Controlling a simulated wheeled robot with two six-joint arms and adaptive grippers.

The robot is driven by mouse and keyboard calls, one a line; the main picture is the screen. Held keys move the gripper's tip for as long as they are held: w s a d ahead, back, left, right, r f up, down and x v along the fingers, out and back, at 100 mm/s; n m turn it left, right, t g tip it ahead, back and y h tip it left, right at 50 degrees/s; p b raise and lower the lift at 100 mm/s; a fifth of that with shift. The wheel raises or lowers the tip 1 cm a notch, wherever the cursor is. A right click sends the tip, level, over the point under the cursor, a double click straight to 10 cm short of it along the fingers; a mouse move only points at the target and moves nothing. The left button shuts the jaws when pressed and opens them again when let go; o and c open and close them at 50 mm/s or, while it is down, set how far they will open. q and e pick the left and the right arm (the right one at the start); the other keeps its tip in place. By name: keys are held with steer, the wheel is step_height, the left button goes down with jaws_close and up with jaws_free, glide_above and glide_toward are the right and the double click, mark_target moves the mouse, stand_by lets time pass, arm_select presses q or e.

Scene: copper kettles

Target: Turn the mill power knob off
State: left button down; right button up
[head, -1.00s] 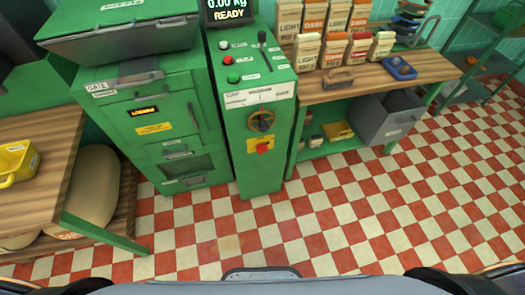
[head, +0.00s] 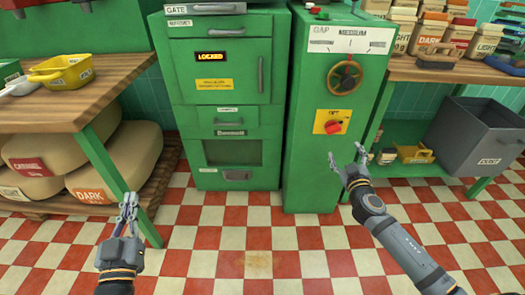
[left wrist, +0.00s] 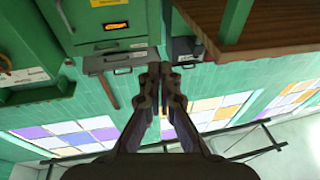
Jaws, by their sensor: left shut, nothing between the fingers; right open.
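The mill power knob (head: 332,127) is a red knob on a yellow plate, low on the front of the green control column (head: 325,165). A brass handwheel (head: 344,77) sits above it, under a gap scale. My right gripper (head: 347,158) is open and empty, just below and to the right of the knob in the head view, and seems apart from it. My left gripper (head: 128,202) is shut and empty over the floor at the left, far from the knob. In the left wrist view its closed fingers (left wrist: 158,70) show with nothing between them.
A green cabinet (head: 222,100) with a lit LOCKED sign stands left of the column. A wooden table (head: 90,95) with sacks below is at the left. A grey bin (head: 470,135) and a shelf bench are at the right. The checkered floor in front is clear.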

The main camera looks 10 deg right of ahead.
mark_target(334, 132)
steer(key=x, duration=0.6)
steer(key=a+r+x, duration=0.1)
steer(key=x, duration=0.2)
steer(key=shift+w, duration=0.4)
steer(key=shift+w+d, duration=0.1)
steer(key=shift+w, duration=0.4)
arm_select(q)
steer(key=shift+s+a+r, duration=0.1)
steer(key=shift+s+r, duration=0.15)
steer(key=shift+r, duration=0.2)
arm_select(e)
steer(key=shift+c, duration=0.3)
